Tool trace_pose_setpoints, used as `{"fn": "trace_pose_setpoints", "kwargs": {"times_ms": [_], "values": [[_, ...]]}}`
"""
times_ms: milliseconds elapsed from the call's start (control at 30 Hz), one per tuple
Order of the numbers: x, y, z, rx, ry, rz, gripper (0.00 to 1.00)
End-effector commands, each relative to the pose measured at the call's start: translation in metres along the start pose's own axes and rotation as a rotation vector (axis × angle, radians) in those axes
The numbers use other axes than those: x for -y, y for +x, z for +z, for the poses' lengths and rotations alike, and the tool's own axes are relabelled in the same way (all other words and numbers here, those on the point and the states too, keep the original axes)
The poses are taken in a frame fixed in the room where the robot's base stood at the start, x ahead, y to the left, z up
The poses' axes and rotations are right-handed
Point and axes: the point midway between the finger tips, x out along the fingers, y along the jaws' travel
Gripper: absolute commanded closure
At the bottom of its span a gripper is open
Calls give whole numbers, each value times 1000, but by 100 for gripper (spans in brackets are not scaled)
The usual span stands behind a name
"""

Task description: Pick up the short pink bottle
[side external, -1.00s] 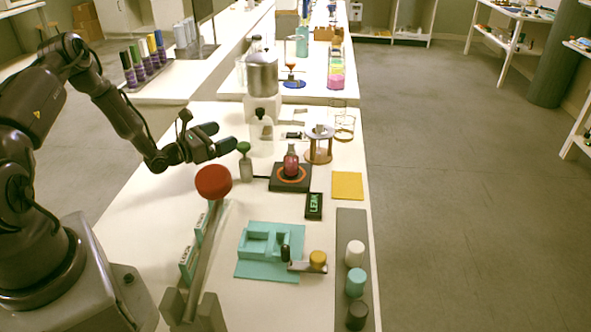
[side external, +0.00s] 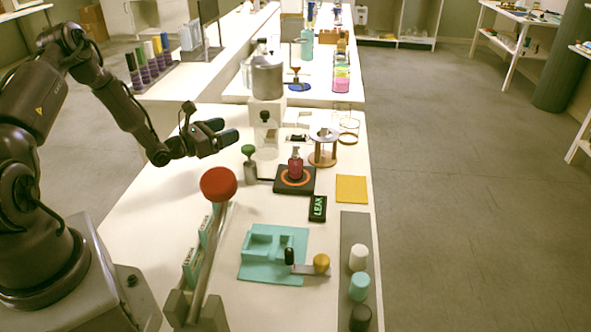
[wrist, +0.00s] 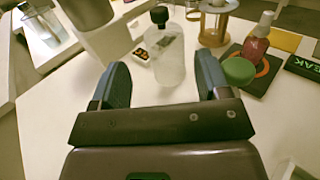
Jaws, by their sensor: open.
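The short pink bottle (side external: 295,166) stands upright on a black square pad (side external: 308,186) with an orange ring. In the wrist view the pink bottle (wrist: 258,40) is at the upper right, outside the fingers. My gripper (side external: 228,132) is open and empty, raised over the table to the left of the bottle and apart from it. In the wrist view my gripper (wrist: 163,76) has a clear bottle with a black cap (wrist: 168,65) showing beyond and between its fingers.
A green-topped object (side external: 249,165) stands left of the pad. A wooden-framed hourglass-like stand (side external: 323,150) is just behind right.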

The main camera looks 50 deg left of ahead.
Motion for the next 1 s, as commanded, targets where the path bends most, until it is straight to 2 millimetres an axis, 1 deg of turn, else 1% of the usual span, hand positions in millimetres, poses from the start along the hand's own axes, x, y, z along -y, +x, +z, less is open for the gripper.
{"fn": "trace_pose_setpoints", "kwargs": {"times_ms": [33,67,100,200,300,400,667,700,733,800,1000], "values": [[-1,0,22,6,8,0,30],[-1,0,35,6,10,0,30],[-1,0,54,7,12,-1,30],[0,0,98,5,12,0,30],[1,0,132,4,10,0,30],[1,0,161,4,9,0,30],[1,0,227,4,9,0,30],[1,0,238,5,9,0,30],[3,1,240,-7,1,-5,30],[20,7,212,-111,-56,-51,30],[62,13,160,-373,-141,-134,30]]}}
